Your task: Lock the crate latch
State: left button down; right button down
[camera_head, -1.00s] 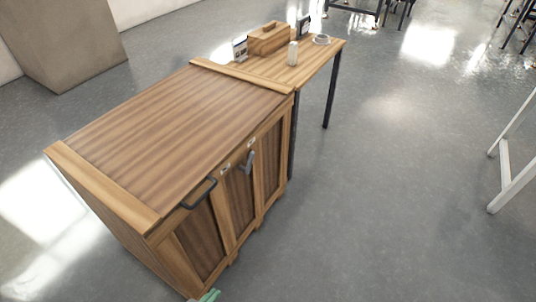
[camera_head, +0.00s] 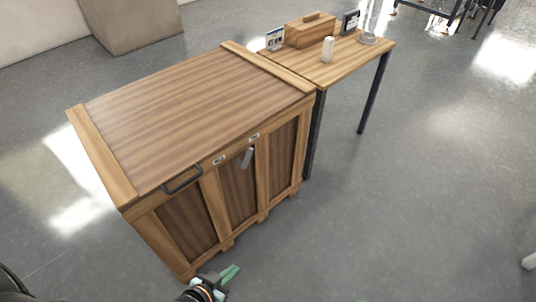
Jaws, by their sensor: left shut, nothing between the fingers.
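A large wooden crate (camera_head: 185,95) with a plank lid stands on the floor, left of the middle. On its front face, just below the lid edge, a grey metal latch (camera_head: 247,158) hangs at a tilt between two small light metal plates, one at its left (camera_head: 218,160) and one at its right (camera_head: 254,136). A dark bar handle (camera_head: 183,180) is at the front left of the lid edge. My left gripper (camera_head: 232,271) has green fingers and is shut and empty, low in front of the crate and apart from it. My right gripper is out of view.
A wooden table (camera_head: 345,62) with dark legs adjoins the crate's far side. It bears a wooden box (camera_head: 309,30), a white can (camera_head: 327,49), a cup on a saucer (camera_head: 368,38) and small framed cards.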

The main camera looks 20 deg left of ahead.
aim_at(243, 164)
jog(key=i+l+u, duration=0.1)
jog(key=l, duration=0.35)
jog(key=i+l, duration=0.15)
jog(key=l, duration=0.3)
jog(key=i+l+u, duration=0.15)
jog(key=l, duration=0.25)
jog(key=i+l+u, duration=0.1)
jog(key=l, duration=0.35)
